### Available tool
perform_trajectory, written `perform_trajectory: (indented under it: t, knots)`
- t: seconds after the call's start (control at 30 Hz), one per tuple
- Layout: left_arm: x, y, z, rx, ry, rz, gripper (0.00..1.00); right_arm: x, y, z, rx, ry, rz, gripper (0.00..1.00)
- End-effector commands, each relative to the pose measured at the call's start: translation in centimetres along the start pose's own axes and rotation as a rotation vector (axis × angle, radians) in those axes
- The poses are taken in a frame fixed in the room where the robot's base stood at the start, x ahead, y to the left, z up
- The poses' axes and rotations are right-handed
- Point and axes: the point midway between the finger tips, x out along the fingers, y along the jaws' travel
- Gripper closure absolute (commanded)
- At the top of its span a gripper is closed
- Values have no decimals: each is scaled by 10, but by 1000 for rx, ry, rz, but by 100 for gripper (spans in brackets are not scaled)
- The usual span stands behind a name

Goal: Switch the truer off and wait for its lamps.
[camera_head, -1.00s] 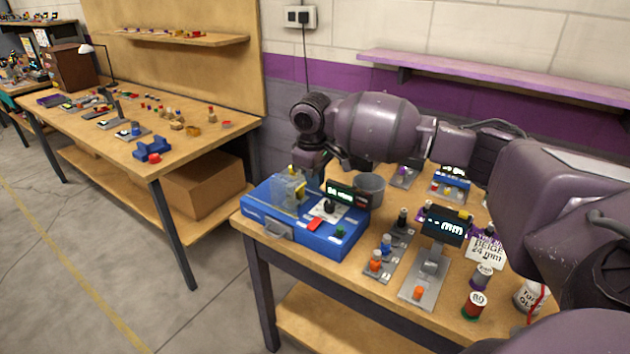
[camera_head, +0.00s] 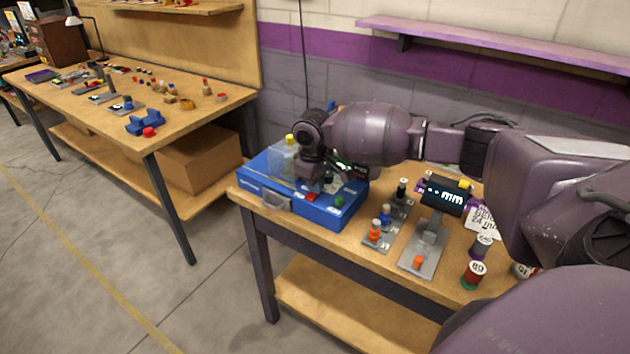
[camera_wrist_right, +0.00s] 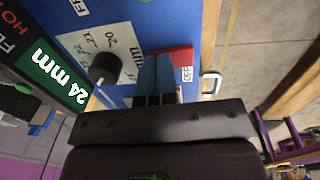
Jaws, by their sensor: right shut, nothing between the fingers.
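The truer, a blue box-shaped machine (camera_head: 265,192), stands at the left end of the near bench. Its red switch (camera_head: 312,197) shows just below my right gripper (camera_head: 316,184). In the right wrist view the red switch (camera_wrist_right: 178,60) has a white OFF label beside it. My right gripper there (camera_wrist_right: 155,75) is shut and empty. Its fingertips overlap the red switch's edge; I cannot tell whether they touch it. A black dial (camera_wrist_right: 105,68) and a green display reading 24 mm (camera_wrist_right: 62,78) are beside them. A green button (camera_head: 339,201) is at the truer's right. I cannot make out any lamps clearly. My left gripper is not in view.
Right of the truer stand a plate with coloured knobs (camera_head: 377,236), a stand with a mm display (camera_head: 443,194) and labelled spools (camera_head: 473,274). A grey handle (camera_head: 275,200) is on the truer's front. Another bench (camera_head: 190,122) stands left across a floor gap.

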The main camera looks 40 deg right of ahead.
Motion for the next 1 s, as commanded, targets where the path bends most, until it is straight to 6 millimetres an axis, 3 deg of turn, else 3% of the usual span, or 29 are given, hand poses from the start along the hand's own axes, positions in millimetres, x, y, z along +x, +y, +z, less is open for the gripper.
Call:
perform_trajectory:
  t: [0.63,1.0]
  knots:
    - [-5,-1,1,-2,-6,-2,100,5,1,1,-1,-5,-64,100]
    - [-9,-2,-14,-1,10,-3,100,1,-9,0,-3,-4,-65,100]
